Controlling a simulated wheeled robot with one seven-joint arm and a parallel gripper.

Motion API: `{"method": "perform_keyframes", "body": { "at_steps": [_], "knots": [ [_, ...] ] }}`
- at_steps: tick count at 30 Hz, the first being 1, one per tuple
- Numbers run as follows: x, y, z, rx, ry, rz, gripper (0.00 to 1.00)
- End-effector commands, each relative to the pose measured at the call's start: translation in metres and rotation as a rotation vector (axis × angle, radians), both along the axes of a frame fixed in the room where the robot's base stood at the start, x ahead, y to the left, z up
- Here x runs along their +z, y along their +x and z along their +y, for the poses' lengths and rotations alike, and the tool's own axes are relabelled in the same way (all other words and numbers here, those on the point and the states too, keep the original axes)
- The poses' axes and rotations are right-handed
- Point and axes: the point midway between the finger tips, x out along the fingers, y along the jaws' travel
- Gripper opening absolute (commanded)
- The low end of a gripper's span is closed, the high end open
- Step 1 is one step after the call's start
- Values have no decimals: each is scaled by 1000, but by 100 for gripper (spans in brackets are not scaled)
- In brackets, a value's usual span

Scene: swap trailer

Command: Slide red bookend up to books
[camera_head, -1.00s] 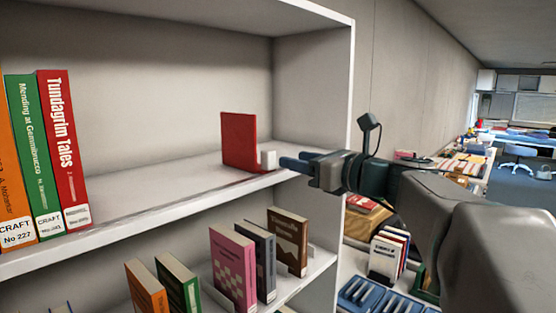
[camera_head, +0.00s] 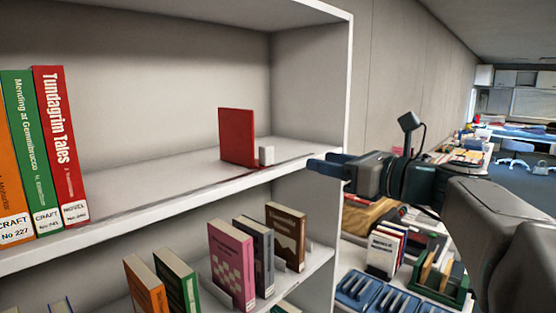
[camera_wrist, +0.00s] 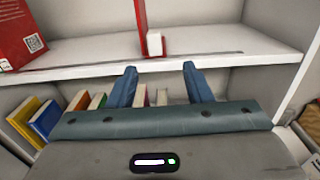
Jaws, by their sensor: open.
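The red bookend (camera_head: 237,137) stands upright on the upper shelf, with a small white block (camera_head: 266,155) at its right side. In the wrist view the bookend (camera_wrist: 141,28) shows edge-on beyond my fingers, with the white block (camera_wrist: 154,44) beside it. The books, ending in the red "Tundagrim Tales" (camera_head: 60,135), stand at the far left of the shelf, leaning slightly; a wide gap lies between them and the bookend. My gripper (camera_head: 328,163) is open and empty, in front of the shelf's edge, to the right of the bookend and apart from it.
The upper shelf board (camera_head: 150,185) is bare between the books and the bookend. The shelf's right side wall (camera_head: 340,110) stands close to my gripper. The lower shelf holds several books (camera_head: 232,265). Blue trays (camera_head: 368,290) lie on the right.

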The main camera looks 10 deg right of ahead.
Motion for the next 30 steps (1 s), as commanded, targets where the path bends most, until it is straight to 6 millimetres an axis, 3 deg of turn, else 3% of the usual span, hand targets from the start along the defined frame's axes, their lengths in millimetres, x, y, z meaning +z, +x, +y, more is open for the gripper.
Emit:
{"method": "perform_keyframes", "body": {
  "at_steps": [13,30],
  "knots": [
    [0,-24,-17,0,0,0,45],
    [0,-26,-18,1,0,0,45]
  ]
}}
